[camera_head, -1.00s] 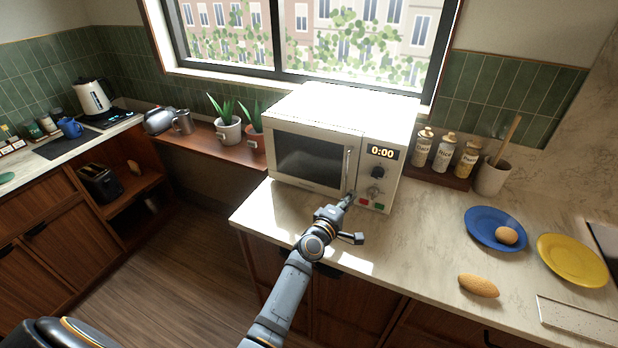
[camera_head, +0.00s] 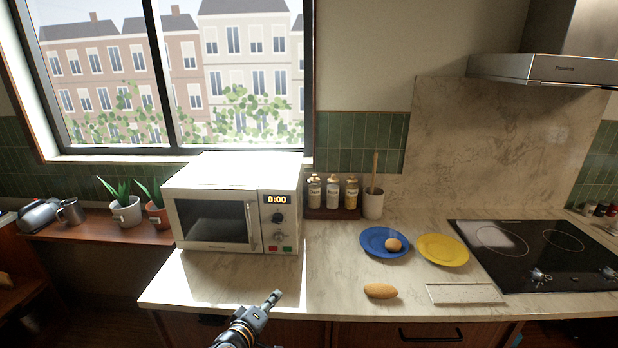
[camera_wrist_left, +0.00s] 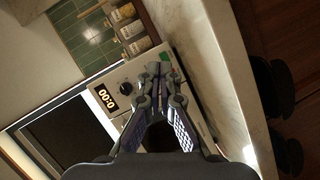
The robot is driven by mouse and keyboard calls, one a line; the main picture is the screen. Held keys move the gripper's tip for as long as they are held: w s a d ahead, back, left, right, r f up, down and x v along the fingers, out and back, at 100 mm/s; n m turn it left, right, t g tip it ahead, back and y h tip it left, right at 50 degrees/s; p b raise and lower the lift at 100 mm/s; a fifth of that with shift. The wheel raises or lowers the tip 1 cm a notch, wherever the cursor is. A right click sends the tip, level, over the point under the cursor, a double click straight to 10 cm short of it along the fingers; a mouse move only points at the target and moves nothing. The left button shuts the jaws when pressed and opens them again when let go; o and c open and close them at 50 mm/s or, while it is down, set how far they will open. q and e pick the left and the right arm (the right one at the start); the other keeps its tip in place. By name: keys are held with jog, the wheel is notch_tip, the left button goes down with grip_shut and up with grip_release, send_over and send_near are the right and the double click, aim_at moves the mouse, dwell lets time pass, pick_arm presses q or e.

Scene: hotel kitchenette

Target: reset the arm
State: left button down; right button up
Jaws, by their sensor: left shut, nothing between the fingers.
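My left gripper (camera_head: 272,299) shows at the bottom of the head view, in front of the counter's front edge and below the microwave. Its fingers are shut with nothing between them. In the left wrist view the shut fingertips (camera_wrist_left: 158,72) point toward the microwave's control panel, apart from it as far as I can tell. The white microwave (camera_head: 236,163) stands on the counter with its door closed and its display reading 0:00. My right gripper is in neither view.
The marble counter (camera_head: 330,262) holds a blue plate (camera_head: 372,236) with a round brown item, a yellow plate (camera_head: 442,250), a bread roll (camera_head: 380,291) and a pale board (camera_head: 465,294). Spice jars and a utensil cup (camera_head: 373,205) stand behind. A black cooktop (camera_head: 520,262) is at right.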

pick_arm(q)
jog(key=s+a+f+m+g+y, duration=0.2)
jog(key=s+a+m+g, duration=0.15)
jog(key=s, duration=0.65)
jog(key=s+a+f+m+g+y, duration=0.25)
jog(key=s+a+g, duration=0.2)
jog(key=s, duration=0.55)
jog(key=s+a+f+m+g+y, duration=0.25)
jog(key=s+a+m, duration=0.2)
jog(key=s, duration=0.65)
jog(key=s+a+f+g, duration=0.1)
jog(key=a+f, duration=0.1)
jog(key=f, duration=1.1)
jog(key=s+a+f+g, duration=0.1)
jog(key=f, duration=1.2)
jog(key=s+a+f, duration=0.1)
jog(key=s+f, duration=1.5)
jog(key=s, duration=0.2)
jog(key=shift+n+h, duration=0.4)
jog(key=shift+n, duration=0.05)
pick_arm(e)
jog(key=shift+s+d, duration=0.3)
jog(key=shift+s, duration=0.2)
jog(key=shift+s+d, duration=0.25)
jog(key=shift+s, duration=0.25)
pick_arm(q)
jog(key=shift+g, duration=0.25)
